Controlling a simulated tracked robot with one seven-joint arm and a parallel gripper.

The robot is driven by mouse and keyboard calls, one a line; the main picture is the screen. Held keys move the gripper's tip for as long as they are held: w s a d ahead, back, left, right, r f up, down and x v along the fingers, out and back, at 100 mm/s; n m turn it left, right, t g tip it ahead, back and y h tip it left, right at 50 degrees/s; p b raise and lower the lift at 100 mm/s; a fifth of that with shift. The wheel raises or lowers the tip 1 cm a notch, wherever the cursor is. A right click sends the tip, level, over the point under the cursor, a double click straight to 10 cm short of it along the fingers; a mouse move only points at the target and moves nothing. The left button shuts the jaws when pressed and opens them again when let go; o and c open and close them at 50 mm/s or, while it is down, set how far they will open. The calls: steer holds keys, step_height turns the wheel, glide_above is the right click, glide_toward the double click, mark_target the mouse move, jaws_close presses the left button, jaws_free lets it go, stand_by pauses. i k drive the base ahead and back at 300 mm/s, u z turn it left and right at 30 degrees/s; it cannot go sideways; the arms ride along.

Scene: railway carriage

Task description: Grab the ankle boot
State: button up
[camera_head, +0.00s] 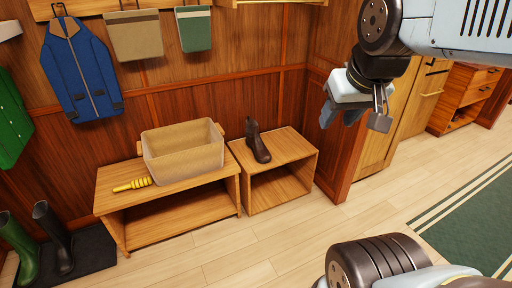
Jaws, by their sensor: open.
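The dark brown ankle boot (257,143) stands upright on top of the right-hand wooden cubby (292,148), near that cubby's left side. My gripper (354,119) hangs in the air at the upper right, pointing down, to the right of the boot and well apart from it. Its jaws are open, and I see nothing between them. Nothing hides the boot from the body camera.
Rubber boots (50,238) stand on a dark mat at lower left. Wood panelling is behind. The plank floor (270,245) in front is clear.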

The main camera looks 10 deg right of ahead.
mark_target(261, 155)
steer(key=u, duration=0.3)
steer(key=i, duration=1.5)
steer(key=z, duration=0.55)
steer(key=i, duration=0.4)
steer(key=z, duration=0.25)
steer(key=k, duration=0.95)
steer(key=z, duration=0.15)
steer(key=i, duration=0.95)
steer(key=u, duration=0.05)
